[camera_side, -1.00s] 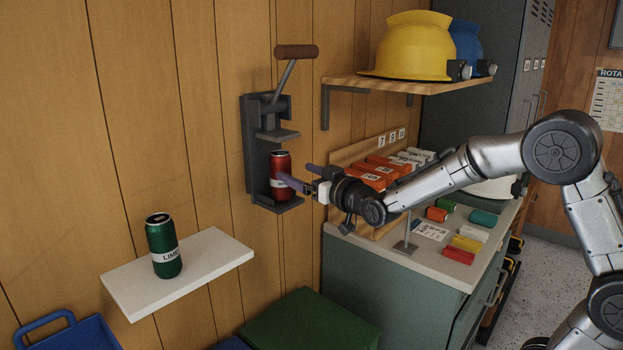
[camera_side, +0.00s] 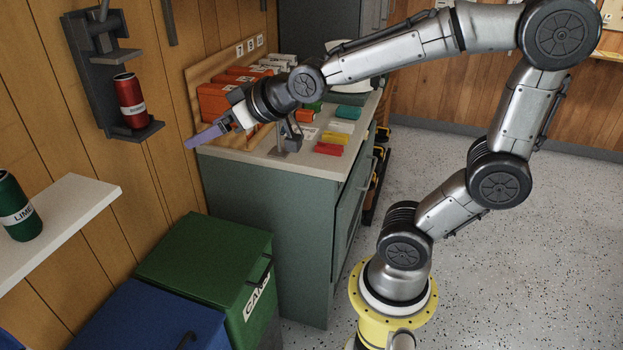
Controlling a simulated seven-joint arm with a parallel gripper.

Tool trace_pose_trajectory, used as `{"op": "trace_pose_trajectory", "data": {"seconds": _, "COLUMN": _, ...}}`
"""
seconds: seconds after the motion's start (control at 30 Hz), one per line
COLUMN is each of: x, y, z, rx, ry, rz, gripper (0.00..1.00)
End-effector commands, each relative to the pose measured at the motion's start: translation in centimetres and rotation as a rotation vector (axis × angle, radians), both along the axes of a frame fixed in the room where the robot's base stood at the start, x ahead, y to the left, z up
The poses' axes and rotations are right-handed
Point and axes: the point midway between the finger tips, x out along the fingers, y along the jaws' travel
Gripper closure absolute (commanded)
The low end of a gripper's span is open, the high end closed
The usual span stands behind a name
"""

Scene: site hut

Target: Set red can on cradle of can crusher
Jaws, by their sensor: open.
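The red can (camera_side: 130,100) stands on the lower ledge, the cradle (camera_side: 149,131), of the dark grey wall-mounted can crusher (camera_side: 87,73). It looks upright, with a pale label facing out. The crusher's upper plate is above the can, with a gap between them. My gripper (camera_side: 199,139), with purple fingers, is to the right of the cradle and a little lower, clear of the can. It is open and empty; the fingers overlap from this side. The top of the crusher's lever is cut off by the picture edge.
A green can (camera_side: 16,208) stands on a white shelf (camera_side: 75,208) at left. A green bin (camera_side: 205,255) and a blue bin (camera_side: 150,318) stand below. A bench (camera_side: 275,205) with orange boxes (camera_side: 215,102) and coloured blocks is behind my gripper.

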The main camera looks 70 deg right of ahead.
Motion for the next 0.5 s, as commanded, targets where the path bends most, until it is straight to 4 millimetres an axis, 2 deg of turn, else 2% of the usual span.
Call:
{"op": "trace_pose_trajectory", "data": {"seconds": 0.03, "x": -2.6, "y": 0.4, "z": -0.4, "rx": 0.004, "ry": 0.066, "rz": 0.011, "gripper": 0.1}}
{"op": "trace_pose_trajectory", "data": {"seconds": 0.1, "x": -6.2, "y": 0.9, "z": -1.5, "rx": 0.007, "ry": 0.17, "rz": 0.022, "gripper": 0.1}}
{"op": "trace_pose_trajectory", "data": {"seconds": 0.2, "x": -11.2, "y": 1.4, "z": -3.1, "rx": 0.008, "ry": 0.307, "rz": 0.035, "gripper": 0.1}}
{"op": "trace_pose_trajectory", "data": {"seconds": 0.3, "x": -15.2, "y": 1.6, "z": -4.4, "rx": 0.007, "ry": 0.417, "rz": 0.043, "gripper": 0.1}}
{"op": "trace_pose_trajectory", "data": {"seconds": 0.4, "x": -18.0, "y": 1.6, "z": -5.3, "rx": 0.007, "ry": 0.491, "rz": 0.047, "gripper": 0.1}}
{"op": "trace_pose_trajectory", "data": {"seconds": 0.5, "x": -19.4, "y": 1.7, "z": -5.8, "rx": 0.007, "ry": 0.53, "rz": 0.049, "gripper": 0.1}}
